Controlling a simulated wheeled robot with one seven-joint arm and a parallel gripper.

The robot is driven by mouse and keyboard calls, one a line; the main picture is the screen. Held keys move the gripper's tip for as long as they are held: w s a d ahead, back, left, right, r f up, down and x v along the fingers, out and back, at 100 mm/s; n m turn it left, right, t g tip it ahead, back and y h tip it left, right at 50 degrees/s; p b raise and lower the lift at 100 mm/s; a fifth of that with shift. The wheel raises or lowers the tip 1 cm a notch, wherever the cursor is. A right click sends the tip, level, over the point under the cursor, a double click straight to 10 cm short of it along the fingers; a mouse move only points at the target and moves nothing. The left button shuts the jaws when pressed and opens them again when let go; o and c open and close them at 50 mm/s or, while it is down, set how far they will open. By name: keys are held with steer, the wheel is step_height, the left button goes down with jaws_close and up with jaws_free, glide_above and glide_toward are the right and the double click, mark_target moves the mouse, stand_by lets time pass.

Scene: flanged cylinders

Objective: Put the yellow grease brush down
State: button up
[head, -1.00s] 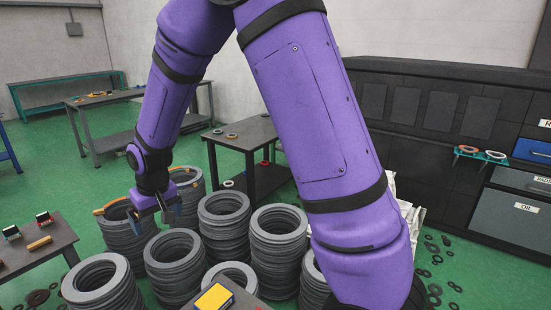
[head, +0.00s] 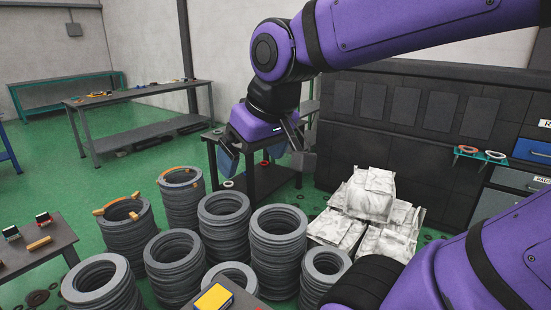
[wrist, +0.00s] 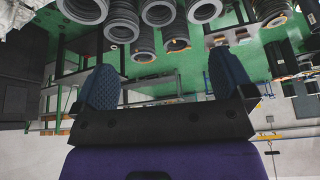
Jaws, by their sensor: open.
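My gripper (head: 263,158) is open and empty, raised near the dark table behind the ring stacks. In the wrist view its two blue pads stand wide apart with nothing between them (wrist: 165,82). An orange-yellow piece (head: 116,206) lies on top of the left rear stack of grey rings (head: 128,235), well to the left of my gripper. I cannot tell whether this is the grease brush. Another orange piece (head: 180,170) rests on the stack behind it. Similar pieces show on stack tops in the wrist view (wrist: 145,59).
Several grey ring stacks (head: 225,225) fill the floor in front. White sacks (head: 370,195) are piled on the right. A small table (head: 35,248) with small blocks stands at left. A yellow-topped box (head: 213,298) is at the bottom edge. Green floor is open at far left.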

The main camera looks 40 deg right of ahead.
steer(key=s, duration=0.2)
steer(key=s+d, duration=0.1)
steer(key=s, duration=0.1)
steer(key=shift+s+r, duration=0.15)
steer(key=shift+s, duration=0.15)
stand_by(1.2)
